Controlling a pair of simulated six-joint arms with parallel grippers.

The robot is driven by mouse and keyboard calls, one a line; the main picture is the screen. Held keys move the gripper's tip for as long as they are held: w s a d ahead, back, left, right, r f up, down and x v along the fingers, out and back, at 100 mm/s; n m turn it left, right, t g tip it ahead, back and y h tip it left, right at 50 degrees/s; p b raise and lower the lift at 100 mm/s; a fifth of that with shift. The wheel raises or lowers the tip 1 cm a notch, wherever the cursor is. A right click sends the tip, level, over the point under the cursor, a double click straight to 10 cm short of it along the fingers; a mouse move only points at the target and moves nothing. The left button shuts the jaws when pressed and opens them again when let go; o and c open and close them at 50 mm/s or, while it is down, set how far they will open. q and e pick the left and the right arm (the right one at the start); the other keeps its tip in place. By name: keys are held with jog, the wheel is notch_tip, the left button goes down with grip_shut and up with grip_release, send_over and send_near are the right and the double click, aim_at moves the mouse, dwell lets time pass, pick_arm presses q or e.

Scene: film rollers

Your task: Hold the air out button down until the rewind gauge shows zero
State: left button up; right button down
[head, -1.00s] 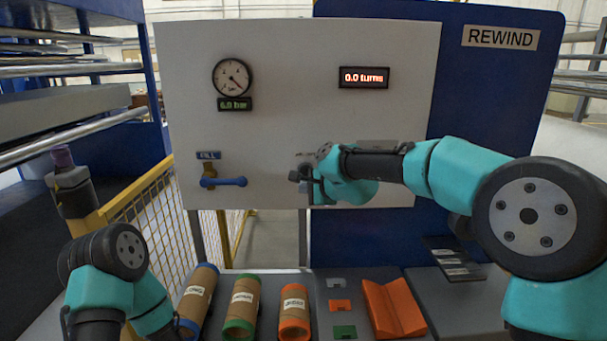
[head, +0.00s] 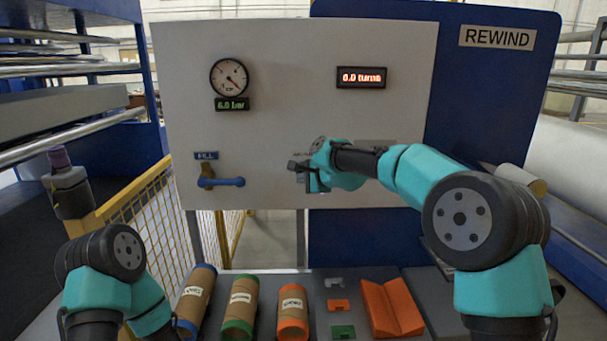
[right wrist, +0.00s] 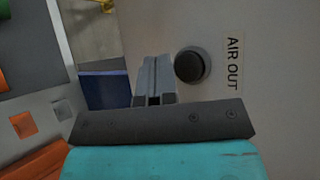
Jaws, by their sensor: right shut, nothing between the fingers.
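The round gauge (head: 229,77) on the pale panel has a green display (head: 231,104) below it reading 6.0 bar. The black air out button (right wrist: 190,66) shows in the right wrist view beside its AIR OUT label (right wrist: 232,63). I cannot tell any contact with the button. My left arm is at lower left; its gripper is out of view.
A red display (head: 361,78) reads 0.0 turns. A blue FILL lever (head: 221,182) is at the panel's lower left. Several tubes, including a green-ended one (head: 240,308), and an orange block (head: 391,308) lie below. A yellow fence (head: 150,222) stands at left.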

jog(key=shift+w, duration=1)
dwell(1.3)
jog(key=shift+w, duration=0.4)
jog(key=shift+w, duration=0.55)
dwell(0.8)
dwell(2.9)
jog(key=shift+s, duration=0.95)
jog(key=shift+s, duration=0.1)
